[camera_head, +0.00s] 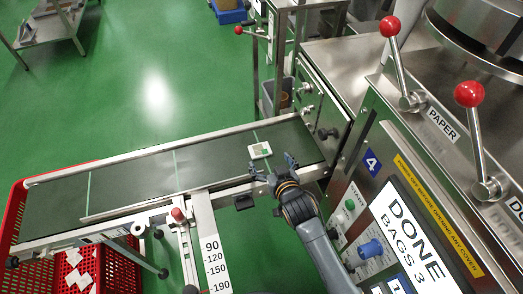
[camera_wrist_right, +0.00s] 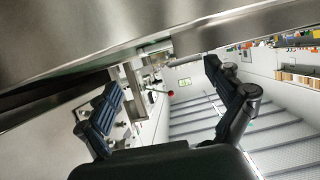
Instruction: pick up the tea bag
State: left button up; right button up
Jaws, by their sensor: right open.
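The tea bag (camera_head: 260,150) is a small pale square with a greenish mark. It lies flat on the dark conveyor belt (camera_head: 215,170) in the head view, near the machine end. My right gripper (camera_head: 274,166) is at the near edge of the conveyor, just below the tea bag in the picture and apart from it. Its fingers are spread and empty. In the right wrist view the open fingers (camera_wrist_right: 170,105) stand wide apart with nothing between them; the tea bag is not visible there. My left gripper is not in view.
A red basket (camera_head: 72,262) with several white bags stands at the conveyor's left end. A metal rail (camera_head: 150,155) runs along the belt's far side. The machine with its screen (camera_head: 415,235) and red-knobbed levers (camera_head: 468,94) stands at the right. The belt left of the tea bag is clear.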

aim_at(260, 150)
jog(key=shift+a+b+x, duration=0.1)
jog(key=shift+b+x, duration=0.1)
jog(key=shift+x, duration=1.3)
jog(key=shift+a+b+x, duration=0.15)
jog(key=shift+b+x, duration=0.05)
jog(key=shift+x, duration=1.3)
jog(key=shift+s+f, duration=0.15)
jog(key=shift+s, duration=0.05)
jog(key=c, duration=0.8)
